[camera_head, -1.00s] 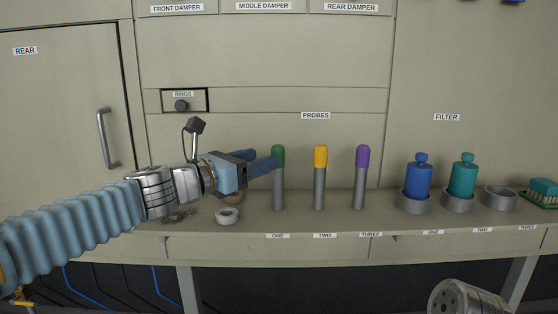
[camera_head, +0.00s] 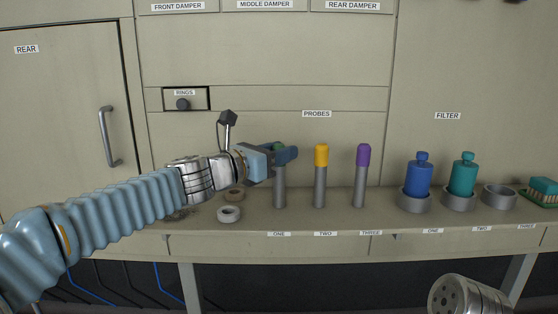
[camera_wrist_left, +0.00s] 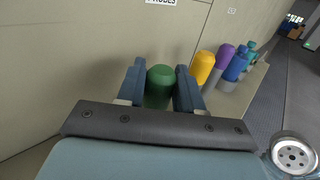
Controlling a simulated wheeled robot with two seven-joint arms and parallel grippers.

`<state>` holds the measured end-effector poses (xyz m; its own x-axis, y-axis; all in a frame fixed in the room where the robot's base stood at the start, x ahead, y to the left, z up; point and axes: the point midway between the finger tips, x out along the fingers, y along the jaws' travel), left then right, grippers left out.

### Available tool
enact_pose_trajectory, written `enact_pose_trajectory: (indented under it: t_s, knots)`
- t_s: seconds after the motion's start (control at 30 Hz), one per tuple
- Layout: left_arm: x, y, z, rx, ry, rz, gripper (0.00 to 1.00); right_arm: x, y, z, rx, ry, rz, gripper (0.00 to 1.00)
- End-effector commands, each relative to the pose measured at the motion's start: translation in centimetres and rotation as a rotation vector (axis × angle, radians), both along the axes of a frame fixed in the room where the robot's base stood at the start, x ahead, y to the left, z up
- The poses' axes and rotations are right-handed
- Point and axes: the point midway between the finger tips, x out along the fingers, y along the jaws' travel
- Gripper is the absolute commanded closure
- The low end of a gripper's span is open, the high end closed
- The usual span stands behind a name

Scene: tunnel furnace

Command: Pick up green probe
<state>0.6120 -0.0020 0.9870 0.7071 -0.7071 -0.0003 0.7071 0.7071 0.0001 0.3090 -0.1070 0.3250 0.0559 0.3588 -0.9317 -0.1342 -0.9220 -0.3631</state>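The green probe (camera_head: 279,190) stands upright on the shelf at the label ONE, its grey shaft showing below my left gripper (camera_head: 284,154). Its green cap is mostly hidden by the fingers in the head view. In the left wrist view the green cap (camera_wrist_left: 160,84) sits between the two fingers of my left gripper (camera_wrist_left: 158,88). The fingers are apart, one on each side of the cap, with a small gap at the left finger; contact at the right finger cannot be told. My right gripper is not in view.
A yellow probe (camera_head: 320,175) and a purple probe (camera_head: 361,175) stand close to the right. Blue (camera_head: 417,178) and teal (camera_head: 463,178) bottles sit in grey holders farther right. Rings (camera_head: 228,214) lie left of the green probe. The furnace wall (camera_head: 430,60) rises behind the shelf.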

Motion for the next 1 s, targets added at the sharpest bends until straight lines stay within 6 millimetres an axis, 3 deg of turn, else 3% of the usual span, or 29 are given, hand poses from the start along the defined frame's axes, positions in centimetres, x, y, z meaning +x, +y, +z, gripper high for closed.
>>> enact_pose_trajectory:
  t_s: [0.1, 0.47, 0.77, 1.0]
  knots:
    - [0.0, 0.0, 0.0, -0.001, -0.001, 0.0, 0.97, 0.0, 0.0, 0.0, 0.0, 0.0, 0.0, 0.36]
    - [0.0, 0.0, 1.1, -0.001, -0.001, 0.0, 0.98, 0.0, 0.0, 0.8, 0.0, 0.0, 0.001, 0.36]
    - [0.0, 0.0, 6.3, 0.0, -0.004, -0.001, 0.98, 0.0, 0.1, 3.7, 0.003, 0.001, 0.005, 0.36]
    - [-0.1, -0.2, 10.1, 0.001, -0.008, -0.003, 0.98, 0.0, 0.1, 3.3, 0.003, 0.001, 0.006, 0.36]
